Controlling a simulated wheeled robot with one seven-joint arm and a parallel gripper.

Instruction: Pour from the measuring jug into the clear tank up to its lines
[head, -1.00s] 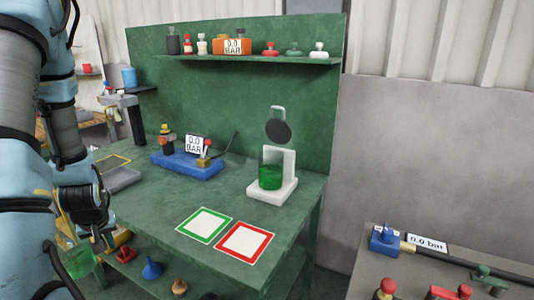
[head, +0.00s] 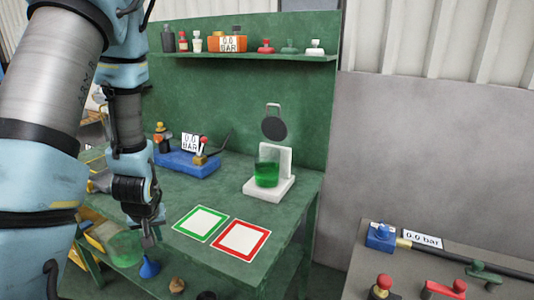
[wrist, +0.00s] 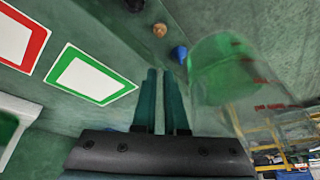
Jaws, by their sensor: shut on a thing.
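A clear measuring jug (head: 124,248) with green liquid hangs at my gripper (head: 148,238), in front of the workbench edge at the lower left in the head view. In the wrist view the jug (wrist: 228,75) is right of my gripper's closed fingers (wrist: 161,85), with red marks on its clear wall. Its handle is not clearly visible. A clear tank (head: 267,172) stands upright on a white stand on the bench, right of and apart from the jug. Green liquid fills its lower part. Its lines are too small to make out.
A green-framed square (head: 201,223) and a red-framed square (head: 240,238) lie bare on the bench before the stand. A blue gauge block (head: 187,162) sits behind. A dark round disc (head: 274,129) rises above the tank. A blue funnel (head: 149,268) is on the lower shelf.

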